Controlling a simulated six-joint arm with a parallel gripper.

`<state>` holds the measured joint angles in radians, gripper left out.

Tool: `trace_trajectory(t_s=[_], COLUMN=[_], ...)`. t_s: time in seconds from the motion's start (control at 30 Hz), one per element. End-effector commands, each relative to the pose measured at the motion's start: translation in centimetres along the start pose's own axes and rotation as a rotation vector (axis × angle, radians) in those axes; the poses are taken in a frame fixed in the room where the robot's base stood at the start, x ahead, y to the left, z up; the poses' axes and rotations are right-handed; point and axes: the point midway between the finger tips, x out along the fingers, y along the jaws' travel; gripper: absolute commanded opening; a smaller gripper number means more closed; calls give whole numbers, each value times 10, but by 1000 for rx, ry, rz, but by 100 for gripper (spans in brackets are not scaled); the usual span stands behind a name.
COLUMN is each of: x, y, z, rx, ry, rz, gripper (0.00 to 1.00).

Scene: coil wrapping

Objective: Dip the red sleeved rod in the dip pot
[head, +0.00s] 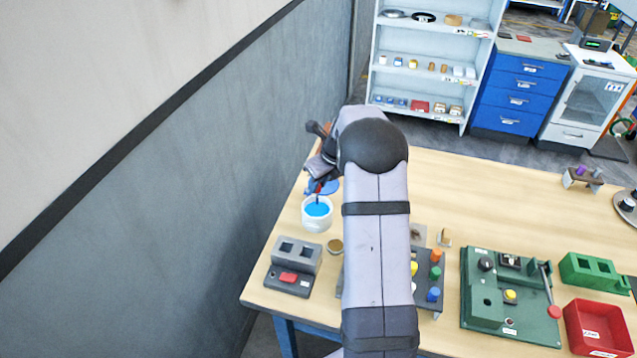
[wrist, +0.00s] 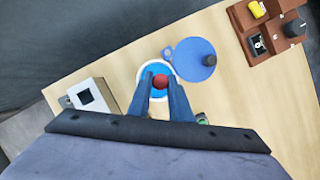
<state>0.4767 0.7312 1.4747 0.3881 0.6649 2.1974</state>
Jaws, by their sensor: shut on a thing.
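The dip pot (head: 308,222) is a white round pot with blue liquid, standing on the table near its left edge. My gripper (wrist: 160,88) is shut on the red sleeved rod (wrist: 160,81), whose round red end shows between the fingers. In the wrist view the rod lies over the blue liquid of the pot (wrist: 142,73). In the head view a thin bit of the rod (head: 318,187) shows above the pot's opening. My arm hides part of it, and I cannot tell whether its lower end touches the liquid.
A blue lid (wrist: 187,57) with a dark knob lies beside the pot. A grey block with a red button (head: 289,278) stands in front of the pot. A brown stand (wrist: 262,30) is nearby, and a wall (head: 190,180) rises at the left.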

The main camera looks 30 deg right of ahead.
Motion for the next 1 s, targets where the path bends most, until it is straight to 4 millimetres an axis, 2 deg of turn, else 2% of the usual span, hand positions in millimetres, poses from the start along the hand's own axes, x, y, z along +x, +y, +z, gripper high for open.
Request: trace_trajectory(t_s=[0.43,1.0], x=[-2,-29], y=[0,0], z=[1,12], rx=[0,0], ry=[0,0], rz=[0,0], gripper=[0,0])
